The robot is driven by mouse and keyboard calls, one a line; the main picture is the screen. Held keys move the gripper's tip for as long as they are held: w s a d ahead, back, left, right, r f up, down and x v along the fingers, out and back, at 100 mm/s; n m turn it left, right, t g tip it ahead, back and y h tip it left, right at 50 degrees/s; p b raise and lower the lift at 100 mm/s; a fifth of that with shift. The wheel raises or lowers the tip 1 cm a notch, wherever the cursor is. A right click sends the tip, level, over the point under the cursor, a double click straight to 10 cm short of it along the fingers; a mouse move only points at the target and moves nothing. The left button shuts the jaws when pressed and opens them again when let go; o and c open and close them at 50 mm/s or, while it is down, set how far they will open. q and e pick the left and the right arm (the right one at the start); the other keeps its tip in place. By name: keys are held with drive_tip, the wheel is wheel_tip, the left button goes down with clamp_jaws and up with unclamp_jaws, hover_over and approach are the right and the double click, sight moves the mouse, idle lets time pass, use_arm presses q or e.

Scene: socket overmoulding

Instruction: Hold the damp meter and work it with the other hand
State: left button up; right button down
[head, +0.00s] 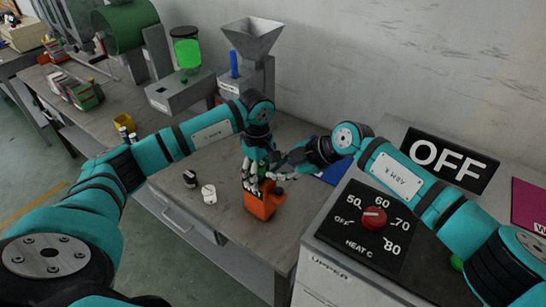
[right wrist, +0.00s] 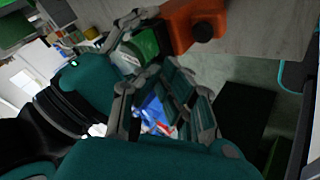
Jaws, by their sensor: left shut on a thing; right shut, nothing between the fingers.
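The damp meter (head: 262,204) is an orange body with a dark knob, held over the front edge of the table. My left gripper (head: 258,182) comes down from above and is shut on it; its fingers hide the upper part. My right gripper (head: 280,162) is shut and empty, just right of the left gripper and close above the meter. I cannot tell whether it touches. In the right wrist view the orange meter (right wrist: 188,24) shows at the top, with its dark knob to the right and a green part (right wrist: 143,46) at its left.
A white round piece (head: 209,194) and a small dark piece (head: 190,179) lie on the table left of the meter. A heater panel with a red dial (head: 374,218) stands at right, near an OFF sign (head: 448,160). A hopper machine (head: 254,45) stands behind.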

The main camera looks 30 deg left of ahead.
use_arm(q)
drive_tip(key=o, duration=1.2)
drive_tip(key=shift+r, duration=0.1)
